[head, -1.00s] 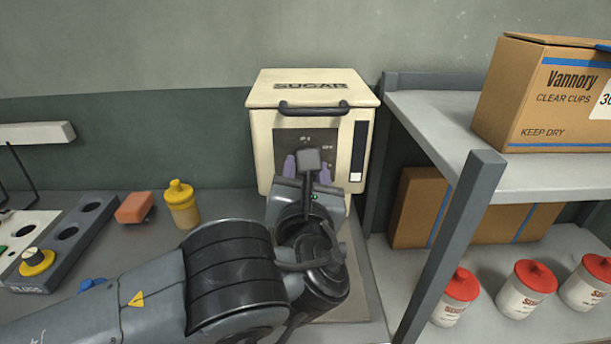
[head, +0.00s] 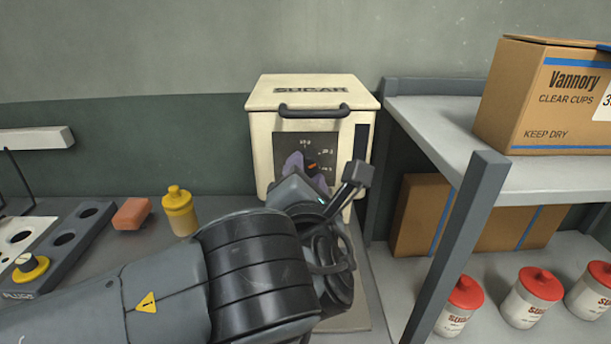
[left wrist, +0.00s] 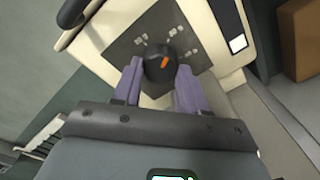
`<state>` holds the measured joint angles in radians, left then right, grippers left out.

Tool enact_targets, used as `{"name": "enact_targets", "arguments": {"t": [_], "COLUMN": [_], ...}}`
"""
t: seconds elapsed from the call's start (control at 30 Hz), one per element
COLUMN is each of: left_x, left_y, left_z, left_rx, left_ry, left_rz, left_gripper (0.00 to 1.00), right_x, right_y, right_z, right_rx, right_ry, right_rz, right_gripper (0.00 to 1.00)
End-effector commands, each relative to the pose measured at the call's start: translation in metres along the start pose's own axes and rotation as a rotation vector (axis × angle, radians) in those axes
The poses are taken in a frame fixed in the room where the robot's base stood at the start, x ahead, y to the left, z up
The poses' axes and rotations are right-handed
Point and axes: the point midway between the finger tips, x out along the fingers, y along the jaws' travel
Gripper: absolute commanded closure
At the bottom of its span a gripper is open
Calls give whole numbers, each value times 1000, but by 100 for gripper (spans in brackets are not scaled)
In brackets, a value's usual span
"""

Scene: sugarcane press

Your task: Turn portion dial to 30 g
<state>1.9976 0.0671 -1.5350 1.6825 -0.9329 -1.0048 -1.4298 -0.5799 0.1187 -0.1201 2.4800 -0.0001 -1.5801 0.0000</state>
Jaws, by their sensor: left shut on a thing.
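The cream sugar dispenser (head: 262,135) stands against the wall with a dark dial plate (head: 325,142) on its front. The portion dial (head: 311,167) is a dark knob with an orange pointer mark; the pointer lies toward the right in the head view. The small labels around it are too blurred to read surely. My left gripper (head: 306,166) is shut on the dial, its purple fingers on either side and its wrist rolled over to the right. The left wrist view shows the dial (left wrist: 158,66) between the two fingers (left wrist: 160,84).
A grey shelf (head: 440,125) with a cardboard box (head: 530,115) and red-lidded tubs (head: 528,295) stands close on the right. A yellow bottle (head: 180,212), a red-orange block (head: 131,213) and a plugs tray (head: 65,245) are on the left counter.

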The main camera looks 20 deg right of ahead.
Motion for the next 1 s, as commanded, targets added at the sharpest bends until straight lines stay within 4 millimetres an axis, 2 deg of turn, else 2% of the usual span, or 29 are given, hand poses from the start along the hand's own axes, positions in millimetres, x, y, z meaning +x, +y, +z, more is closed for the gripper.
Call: {"name": "enact_targets", "arguments": {"t": [0.4,0.43,0.57,0.6,1.0], "left_x": [0,0,0,0,-4], "left_y": [0,0,0,0,0], "left_z": [-1,-1,0,0,0], "left_rx": [7,7,7,7,7], "left_ry": [2,1,1,1,1], "left_rz": [-1,-1,-1,-1,-2], "left_gripper": [88,55,35,32,32], "right_x": [0,0,0,0,-2], "right_y": [-1,-1,-1,0,2], "right_z": [0,0,0,0,0], "right_rx": [3,3,3,2,-6], "right_ry": [1,1,0,0,-1], "right_rz": [-3,-3,-2,-2,5], "right_gripper": [0,0,0,0,0]}}
